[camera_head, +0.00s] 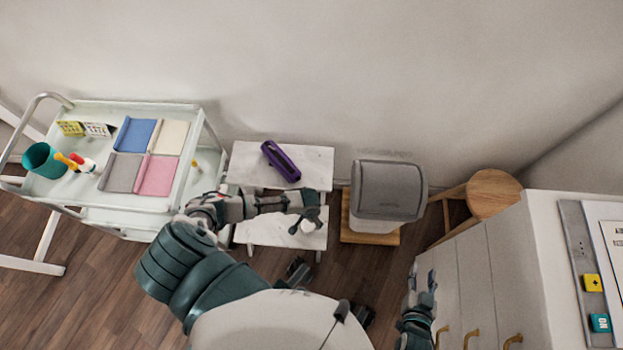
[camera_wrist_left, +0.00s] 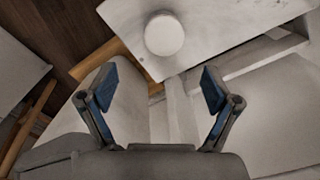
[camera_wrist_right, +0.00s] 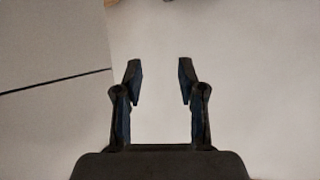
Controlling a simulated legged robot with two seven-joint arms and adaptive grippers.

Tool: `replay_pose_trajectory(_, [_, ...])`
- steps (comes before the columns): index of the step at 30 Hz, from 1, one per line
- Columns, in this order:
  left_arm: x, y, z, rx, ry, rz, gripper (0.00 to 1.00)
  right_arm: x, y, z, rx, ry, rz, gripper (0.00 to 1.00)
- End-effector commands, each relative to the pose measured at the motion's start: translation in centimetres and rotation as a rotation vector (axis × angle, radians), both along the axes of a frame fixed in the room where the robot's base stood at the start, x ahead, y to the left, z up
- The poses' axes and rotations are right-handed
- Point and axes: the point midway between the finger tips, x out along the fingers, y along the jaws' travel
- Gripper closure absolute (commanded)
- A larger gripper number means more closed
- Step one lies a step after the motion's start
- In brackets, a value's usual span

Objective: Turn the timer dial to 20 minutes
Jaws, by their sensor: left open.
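A plain white round object (camera_wrist_left: 164,35), which may be the timer, sits on a pale marbled surface in the left wrist view. No dial markings can be read on it. In the head view it shows as a small white shape (camera_head: 307,228), partly hidden by my left gripper (camera_head: 308,215). My left gripper is open and empty, with its two blue-padded fingers (camera_wrist_left: 157,90) apart from the round object. My right gripper (camera_head: 422,283) hangs low beside the white cabinet. Its fingers (camera_wrist_right: 160,80) are apart with nothing between them.
A purple object (camera_head: 281,161) lies on the rear marbled top (camera_head: 240,165). A grey-covered box (camera_head: 388,190) and a wooden stool (camera_head: 494,192) stand to the right. A white trolley (camera_head: 100,205) stands at the left. The white cabinet (camera_head: 480,270) is close to my right arm.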

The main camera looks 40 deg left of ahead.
Motion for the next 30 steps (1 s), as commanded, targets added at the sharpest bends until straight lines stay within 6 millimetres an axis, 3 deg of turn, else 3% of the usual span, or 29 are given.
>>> replay_pose_trajectory(1, [-0.2, 0.1, -1.3, 0.001, 0.006, 0.001, 0.11, 0.6, 0.4, 0.3, 0.015, -0.053, 0.001, 0.6])
replay_pose_trajectory(7, [-0.2, 0.2, -4.4, -0.001, 0.005, 0.001, 0.11, 2.4, 1.5, 3.7, 0.083, -0.3, 0.005, 0.6])
replay_pose_trajectory(15, [-0.2, 0.0, -7.8, 0.005, 0.005, 0.001, 0.11, 2.9, 1.6, 8.0, 0.178, -0.603, 0.001, 0.6])
replay_pose_trajectory(22, [-0.1, 0.1, -9.2, 0.002, 0.002, 0.0, 0.11, 2.4, 2.0, 10.3, 0.219, -0.749, 0.0, 0.6])
replay_pose_trajectory(30, [0.0, 0.2, -9.4, -0.001, -0.001, 0.0, 0.11, 2.3, 2.1, 10.9, 0.226, -0.778, 0.0, 0.6])
